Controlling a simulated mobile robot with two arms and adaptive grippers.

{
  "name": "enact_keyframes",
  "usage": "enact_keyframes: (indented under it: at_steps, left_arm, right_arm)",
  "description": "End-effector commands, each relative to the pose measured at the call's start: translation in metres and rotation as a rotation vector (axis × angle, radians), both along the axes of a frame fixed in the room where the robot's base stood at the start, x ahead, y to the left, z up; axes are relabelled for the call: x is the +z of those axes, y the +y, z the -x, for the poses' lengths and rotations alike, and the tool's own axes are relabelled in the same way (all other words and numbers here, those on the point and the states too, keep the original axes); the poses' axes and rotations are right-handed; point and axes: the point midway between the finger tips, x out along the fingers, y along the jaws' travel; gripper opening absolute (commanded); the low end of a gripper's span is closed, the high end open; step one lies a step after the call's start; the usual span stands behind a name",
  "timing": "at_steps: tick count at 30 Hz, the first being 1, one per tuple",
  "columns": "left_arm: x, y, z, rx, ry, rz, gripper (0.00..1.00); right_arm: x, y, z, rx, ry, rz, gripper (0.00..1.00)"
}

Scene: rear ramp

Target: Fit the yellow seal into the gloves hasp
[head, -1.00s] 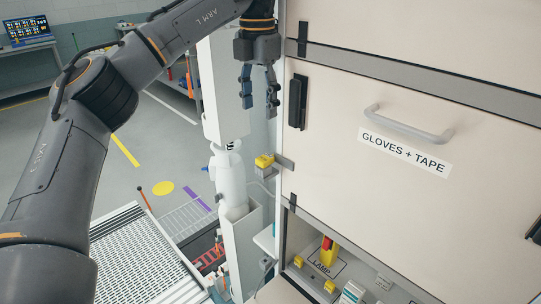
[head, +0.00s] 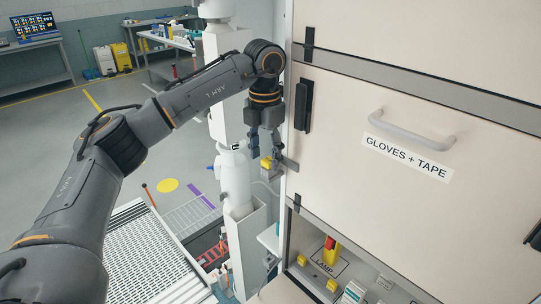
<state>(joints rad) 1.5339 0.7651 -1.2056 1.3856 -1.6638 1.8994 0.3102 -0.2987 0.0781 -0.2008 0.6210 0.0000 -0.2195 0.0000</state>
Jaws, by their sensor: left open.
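The gloves drawer front (head: 400,100) is a cream panel labelled "GLOVES + TAPE". A grey metal hasp (head: 290,165) sticks out from its left edge. A yellow seal (head: 266,163) with a grey lower part is at the hasp's outer end; whether it is fully seated cannot be told. My left gripper (head: 266,153) points down with its fingers apart, just above and around the yellow seal's top. The fingers partly cover the seal, and contact cannot be told. My right gripper is not in view.
A grey handle (head: 412,127) and a black latch (head: 303,104) stand out from the cream panel. Below is an open compartment marked "LAMP" with yellow pieces (head: 331,285). A white post (head: 233,180) stands close left of the hasp. A perforated ramp (head: 150,260) lies lower left.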

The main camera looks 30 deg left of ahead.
Motion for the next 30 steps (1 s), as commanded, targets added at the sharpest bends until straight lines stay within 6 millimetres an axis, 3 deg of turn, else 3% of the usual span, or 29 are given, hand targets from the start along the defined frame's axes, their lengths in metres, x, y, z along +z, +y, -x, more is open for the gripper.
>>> enact_keyframes:
  at_steps: [9,15,30]
  left_arm:
    - [-0.0076,-0.0004,0.0001,0.000,-0.001,0.000,0.55]
    - [-0.0074,-0.0004,0.0001,0.000,0.000,0.001,0.15]
    - [-0.0009,-0.0003,-0.0004,0.000,-0.001,0.000,0.12]
  right_arm:
    - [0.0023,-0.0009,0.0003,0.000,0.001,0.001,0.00]
    - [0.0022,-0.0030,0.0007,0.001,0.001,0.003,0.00]
    - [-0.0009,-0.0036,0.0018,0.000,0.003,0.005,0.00]
